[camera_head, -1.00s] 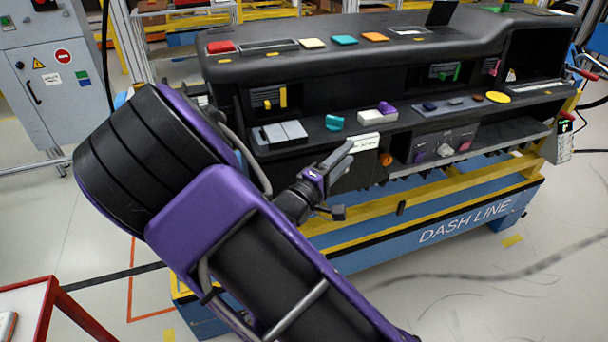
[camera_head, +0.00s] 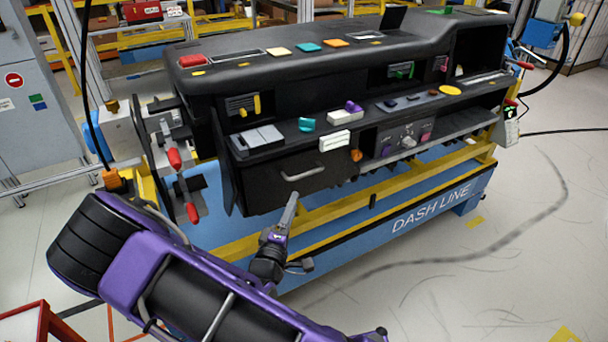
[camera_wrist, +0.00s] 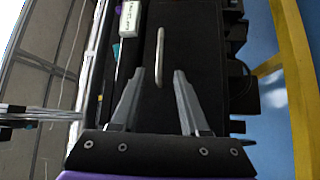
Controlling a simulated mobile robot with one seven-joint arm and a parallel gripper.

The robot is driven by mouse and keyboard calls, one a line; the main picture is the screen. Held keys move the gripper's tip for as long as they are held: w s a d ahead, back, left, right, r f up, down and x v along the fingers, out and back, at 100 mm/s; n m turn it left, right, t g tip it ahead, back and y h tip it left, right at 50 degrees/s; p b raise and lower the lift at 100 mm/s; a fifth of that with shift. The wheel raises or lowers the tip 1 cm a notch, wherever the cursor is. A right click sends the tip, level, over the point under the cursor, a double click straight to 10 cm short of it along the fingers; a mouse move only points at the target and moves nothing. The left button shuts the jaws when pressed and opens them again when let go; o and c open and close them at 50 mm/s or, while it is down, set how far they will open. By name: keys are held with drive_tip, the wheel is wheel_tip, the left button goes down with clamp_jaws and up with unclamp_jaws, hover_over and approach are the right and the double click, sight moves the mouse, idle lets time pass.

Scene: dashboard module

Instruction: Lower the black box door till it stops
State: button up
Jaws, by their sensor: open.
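The black box door (camera_head: 285,186) is a dark panel at the left end of the dashboard's front, with a silver bar handle (camera_head: 303,173). It looks upright and closed. My gripper (camera_head: 291,199) is in front of the door's lower part, below the handle. In the wrist view my gripper (camera_wrist: 154,72) is open and empty, its two fingers apart. The handle (camera_wrist: 160,58) stands between and just beyond the fingertips, with the door (camera_wrist: 180,45) behind it. I cannot tell the exact distance; no contact is visible.
The black dashboard (camera_head: 330,65) rests on a blue and yellow stand (camera_head: 400,228). Red-handled clamps (camera_head: 174,160) are at its left end. The floor at right is clear.

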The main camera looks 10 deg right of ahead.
sight(305, 173)
drive_tip(key=x, duration=1.1)
drive_tip(key=shift+w, duration=0.25)
clamp_jaws()
idle(0.8)
